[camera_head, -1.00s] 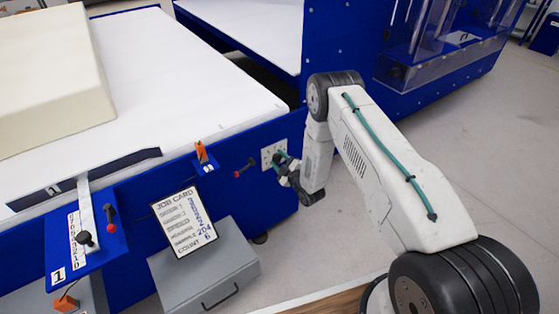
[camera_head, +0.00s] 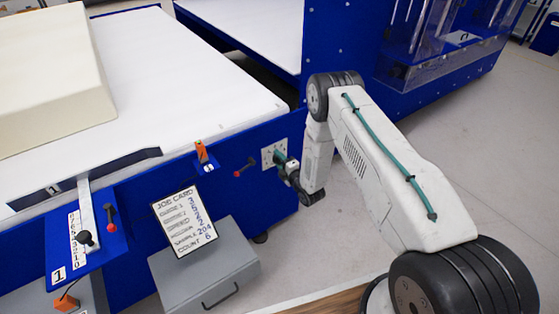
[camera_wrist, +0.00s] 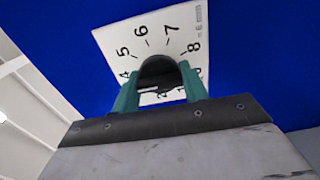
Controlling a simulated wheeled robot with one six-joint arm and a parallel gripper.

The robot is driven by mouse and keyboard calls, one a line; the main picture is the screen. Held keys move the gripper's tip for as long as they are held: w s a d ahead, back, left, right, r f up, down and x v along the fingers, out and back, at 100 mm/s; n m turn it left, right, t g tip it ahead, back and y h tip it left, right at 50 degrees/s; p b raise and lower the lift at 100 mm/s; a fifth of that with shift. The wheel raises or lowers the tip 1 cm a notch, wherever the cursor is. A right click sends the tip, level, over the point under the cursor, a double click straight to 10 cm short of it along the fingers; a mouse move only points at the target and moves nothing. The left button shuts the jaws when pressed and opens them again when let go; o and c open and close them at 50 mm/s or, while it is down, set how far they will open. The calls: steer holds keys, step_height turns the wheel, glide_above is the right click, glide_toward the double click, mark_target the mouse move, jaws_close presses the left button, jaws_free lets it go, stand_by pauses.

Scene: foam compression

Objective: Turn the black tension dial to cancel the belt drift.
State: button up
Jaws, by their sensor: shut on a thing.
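The black tension dial (camera_wrist: 159,70) sits on a white scale plate (camera_wrist: 112,44) in the wrist view, with numbers such as 4, 5, 6, 7 and 8 around it. My gripper (camera_wrist: 160,92) has its green fingers on either side of the dial, shut on it. In the head view my gripper (camera_head: 284,163) is at the blue front panel, against the scale plate (camera_head: 268,152), and hides the dial. The dial's pointer cannot be made out. The white belt (camera_head: 190,75) lies on the blue machine, left of my arm.
A cream foam block (camera_head: 50,75) lies on the belt. A red-tipped lever (camera_head: 245,167) and an orange pointer (camera_head: 201,152) are left of the dial. A job card (camera_head: 184,222) leans on a grey box (camera_head: 205,270). Open floor lies to the right.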

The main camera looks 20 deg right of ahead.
stand_by(0.4)
steer(key=o, duration=1)
steer(key=v, duration=0.8)
